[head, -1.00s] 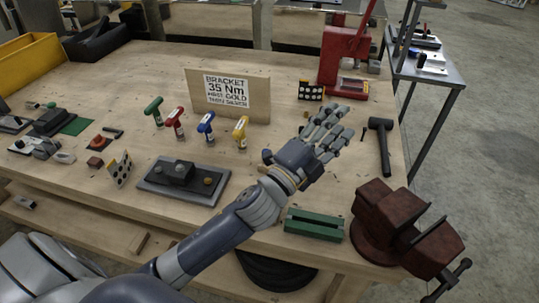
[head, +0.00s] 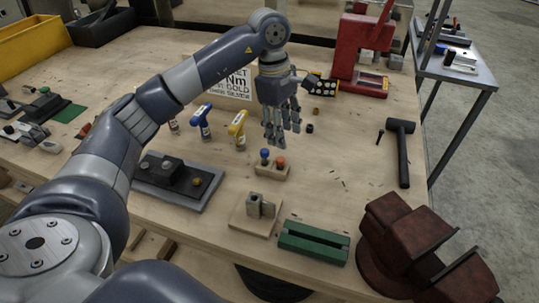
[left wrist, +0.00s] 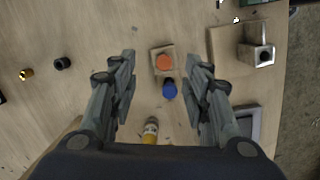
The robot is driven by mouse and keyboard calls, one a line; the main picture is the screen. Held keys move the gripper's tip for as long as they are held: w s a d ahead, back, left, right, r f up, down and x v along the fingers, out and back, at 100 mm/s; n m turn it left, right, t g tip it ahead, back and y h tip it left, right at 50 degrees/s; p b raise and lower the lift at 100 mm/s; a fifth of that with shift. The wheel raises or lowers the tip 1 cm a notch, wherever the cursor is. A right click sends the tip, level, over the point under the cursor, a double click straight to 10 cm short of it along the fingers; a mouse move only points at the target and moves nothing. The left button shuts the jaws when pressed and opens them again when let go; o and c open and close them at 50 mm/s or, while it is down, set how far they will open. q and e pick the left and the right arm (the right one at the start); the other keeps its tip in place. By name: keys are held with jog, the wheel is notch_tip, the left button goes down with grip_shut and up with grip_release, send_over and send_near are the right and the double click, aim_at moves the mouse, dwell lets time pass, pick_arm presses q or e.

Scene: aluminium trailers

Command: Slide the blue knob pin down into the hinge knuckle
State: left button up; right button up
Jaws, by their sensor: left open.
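The blue knob pin (head: 265,154) stands in a small wooden block (head: 272,173) beside an orange knob pin (head: 281,162). The left wrist view shows the blue knob (left wrist: 169,90) and orange knob (left wrist: 163,62) from above, between my finger lines. The grey hinge knuckle (head: 263,207) stands on a wooden plate (head: 242,218) nearer the bench front; its dark bore shows in the wrist view (left wrist: 264,56). My left gripper (head: 276,142) is open and empty, pointing down above the block, apart from both knobs. The pin shafts are hidden. My right gripper is out of view.
A green channel block (head: 314,241) and a red-brown vise (head: 405,240) stand to the right of the hinge plate. Blue (head: 202,122) and yellow (head: 238,128) T-handle tools stand left of the gripper. Bench around the black mallet (head: 402,150) is mostly clear.

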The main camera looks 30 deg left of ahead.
pick_arm(q)
jog(key=shift+y, duration=0.8)
jog(key=a, duration=0.2)
jog(key=a+r, duration=0.1)
jog(key=a, duration=0.1)
jog(key=shift+s+a+r, duration=0.1)
jog(key=shift+s+a, duration=0.05)
jog(key=shift+a, duration=0.1)
send_over(265, 151)
jog(key=f, duration=0.4)
jog(key=shift+w+a+f+p, duration=0.2)
jog(key=shift+w+a+p, duration=0.05)
jog(key=shift+w+p, duration=0.15)
jog(key=shift+f, duration=0.55)
jog(key=f+p, duration=0.1)
jog(key=f, duration=0.1)
jog(key=f+p, duration=0.1)
jog(key=f, duration=0.1)
jog(key=shift+s+d, duration=0.2)
jog(key=shift+s, duration=0.2)
jog(key=shift+f, duration=0.45)
jog(key=shift+c, duration=0.3)
jog(key=c, duration=1)
